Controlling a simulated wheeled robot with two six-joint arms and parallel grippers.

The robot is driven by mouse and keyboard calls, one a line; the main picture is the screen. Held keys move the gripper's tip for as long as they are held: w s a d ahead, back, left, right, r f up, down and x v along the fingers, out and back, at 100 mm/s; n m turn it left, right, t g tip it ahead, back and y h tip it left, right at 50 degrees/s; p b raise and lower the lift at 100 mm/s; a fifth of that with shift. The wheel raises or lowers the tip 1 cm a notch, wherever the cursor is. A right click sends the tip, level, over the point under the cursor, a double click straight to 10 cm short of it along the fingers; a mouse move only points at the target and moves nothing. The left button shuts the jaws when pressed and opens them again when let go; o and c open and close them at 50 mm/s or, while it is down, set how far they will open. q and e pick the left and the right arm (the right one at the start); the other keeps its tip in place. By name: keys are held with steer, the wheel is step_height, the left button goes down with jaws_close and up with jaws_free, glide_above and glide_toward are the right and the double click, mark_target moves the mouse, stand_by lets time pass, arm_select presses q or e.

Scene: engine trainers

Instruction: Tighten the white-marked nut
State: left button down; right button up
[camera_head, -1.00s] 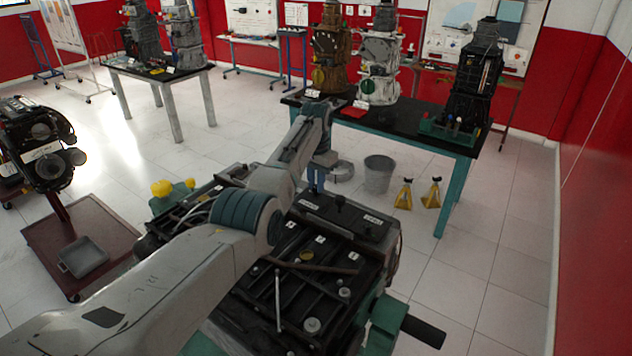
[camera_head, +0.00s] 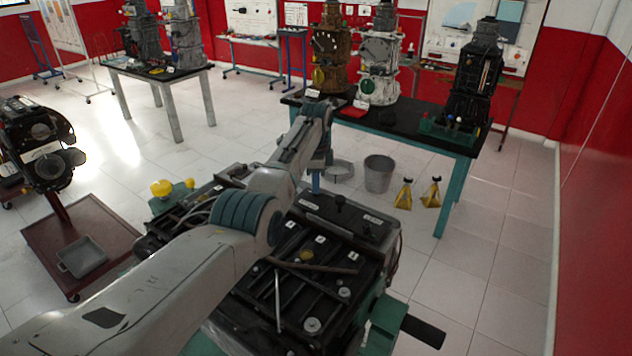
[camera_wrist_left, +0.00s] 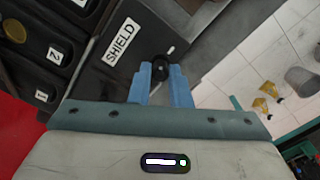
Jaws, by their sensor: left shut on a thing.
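My left gripper (camera_wrist_left: 161,82) has its blue fingers shut on a dark round nut (camera_wrist_left: 160,65) on the black engine top. A thin white mark shows beside the nut, at its upper right. A white label reading SHIELD (camera_wrist_left: 121,41) lies left of the nut. In the head view my left gripper (camera_head: 316,184) reaches down at the far edge of the engine (camera_head: 297,262); my arm and wrist hide the nut there. My right gripper is not in view.
A dark table with engine trainers (camera_head: 478,75) stands behind. A grey bucket (camera_head: 379,174) and yellow stands (camera_head: 404,194) are on the floor beyond the engine. A bar handle (camera_head: 424,331) juts out at the engine's lower right. Floor to the right is clear.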

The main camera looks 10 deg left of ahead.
arm_select(q)
steer(key=m, duration=0.4)
steer(key=shift+r, duration=0.15)
steer(key=shift+m, duration=1.2)
steer(key=c, duration=1.4)
jaws_free()
steer(key=shift+c, duration=0.2)
steer(key=shift+o, duration=0.5)
